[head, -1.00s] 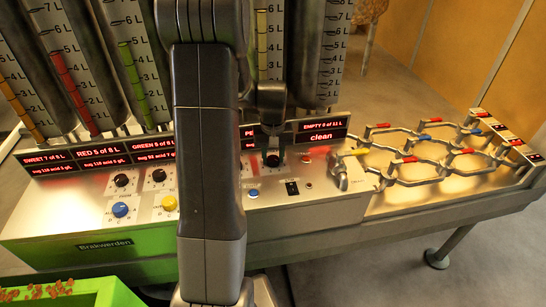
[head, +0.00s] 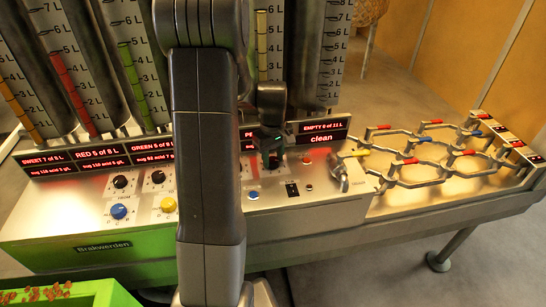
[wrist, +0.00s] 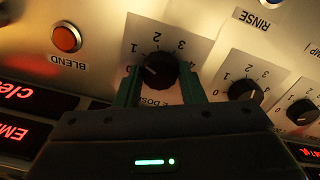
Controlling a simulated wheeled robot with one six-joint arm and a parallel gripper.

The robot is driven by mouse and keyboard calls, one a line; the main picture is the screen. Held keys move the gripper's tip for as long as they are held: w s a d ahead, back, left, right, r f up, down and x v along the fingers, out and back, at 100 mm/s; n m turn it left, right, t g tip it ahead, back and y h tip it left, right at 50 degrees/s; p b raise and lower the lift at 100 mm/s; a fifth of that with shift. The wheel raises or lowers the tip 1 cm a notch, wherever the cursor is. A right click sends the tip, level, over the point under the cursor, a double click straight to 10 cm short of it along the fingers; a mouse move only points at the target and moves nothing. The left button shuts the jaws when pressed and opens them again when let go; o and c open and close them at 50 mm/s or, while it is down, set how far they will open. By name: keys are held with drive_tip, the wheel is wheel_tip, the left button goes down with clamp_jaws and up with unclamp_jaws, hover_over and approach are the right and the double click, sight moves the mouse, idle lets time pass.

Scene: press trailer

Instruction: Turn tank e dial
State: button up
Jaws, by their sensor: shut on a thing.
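The black dial (wrist: 158,70) sits on a white plate with a number scale, shown upside down in the wrist view. The word DOSE is on its plate, and my gripper body covers part of the label. My gripper (wrist: 160,84) has its two green fingers on either side of the dial, shut on it. In the head view my gripper (head: 271,150) is down at the panel below the displays and hides the dial there.
More black dials (wrist: 243,90) stand beside it in the wrist view. An orange BLEND button (wrist: 67,38) lies on the other side. The EMPTY tank display (head: 321,132) reads clean. A metal tap (head: 340,170) and hexagonal rails (head: 420,165) stand to the right.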

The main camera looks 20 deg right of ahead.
sight(273, 160)
drive_tip(key=o, duration=1)
wheel_tip(273, 160, up, 14)
drive_tip(key=shift+f, duration=0.1)
idle(0.4)
wheel_tip(273, 160, down, 14)
drive_tip(key=shift+r, duration=0.1)
idle(0.4)
drive_tip(key=shift+r, duration=0.1)
